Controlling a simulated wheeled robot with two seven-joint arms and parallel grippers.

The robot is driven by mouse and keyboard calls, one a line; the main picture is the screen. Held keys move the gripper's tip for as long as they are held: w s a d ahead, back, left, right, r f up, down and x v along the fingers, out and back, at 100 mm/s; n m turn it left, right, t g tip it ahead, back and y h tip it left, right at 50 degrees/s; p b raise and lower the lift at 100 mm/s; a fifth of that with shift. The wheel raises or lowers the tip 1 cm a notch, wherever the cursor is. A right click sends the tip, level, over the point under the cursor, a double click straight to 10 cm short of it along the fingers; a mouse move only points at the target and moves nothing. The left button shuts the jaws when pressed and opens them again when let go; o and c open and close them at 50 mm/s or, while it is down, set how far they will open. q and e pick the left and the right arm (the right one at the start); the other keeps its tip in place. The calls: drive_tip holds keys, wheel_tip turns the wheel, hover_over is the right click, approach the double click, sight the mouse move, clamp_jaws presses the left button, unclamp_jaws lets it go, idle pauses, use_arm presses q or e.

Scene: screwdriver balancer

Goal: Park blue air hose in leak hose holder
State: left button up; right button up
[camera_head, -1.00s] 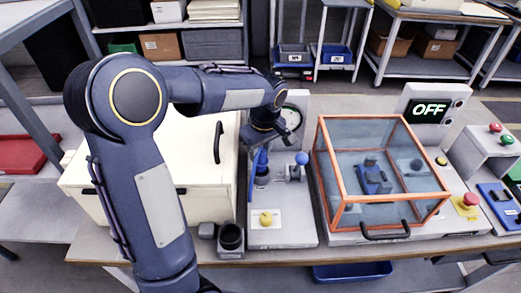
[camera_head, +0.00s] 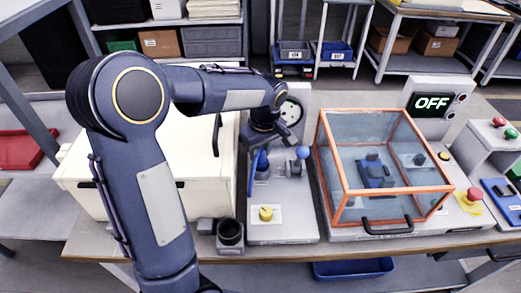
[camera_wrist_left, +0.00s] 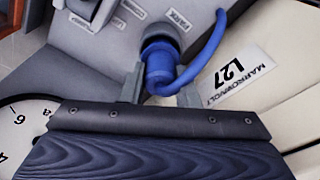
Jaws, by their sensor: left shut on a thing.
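The blue air hose (camera_head: 256,165) hangs at the back left of the grey test panel in the head view. In the left wrist view, its blue end fitting (camera_wrist_left: 160,70) sits between the two fingers of my left gripper (camera_wrist_left: 160,92), which is shut on it. The fitting meets a dark round holder (camera_wrist_left: 158,42) beside a "PARK" label (camera_wrist_left: 164,20); I cannot tell how deep it sits. The hose curves up to the right. In the head view my left gripper (camera_head: 262,140) is small and partly hidden by its wrist. My right gripper is not in view.
A dial gauge (camera_head: 292,110) stands just behind the hose. An orange-framed clear guard (camera_head: 385,165) covers the fixture further right. A display (camera_head: 431,106) reads OFF.

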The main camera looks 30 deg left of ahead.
sight(261, 151)
use_arm(q)
drive_tip(key=shift+f+b, duration=0.45)
drive_tip(key=shift+f, duration=0.25)
drive_tip(key=o, duration=1.1)
drive_tip(key=r, duration=0.5)
drive_tip(key=d+r, duration=0.1)
drive_tip(key=r, duration=0.1)
drive_tip(key=shift+s+r+p, duration=0.2)
drive_tip(key=shift+r+p, duration=0.1)
drive_tip(key=shift+r, duration=0.1)
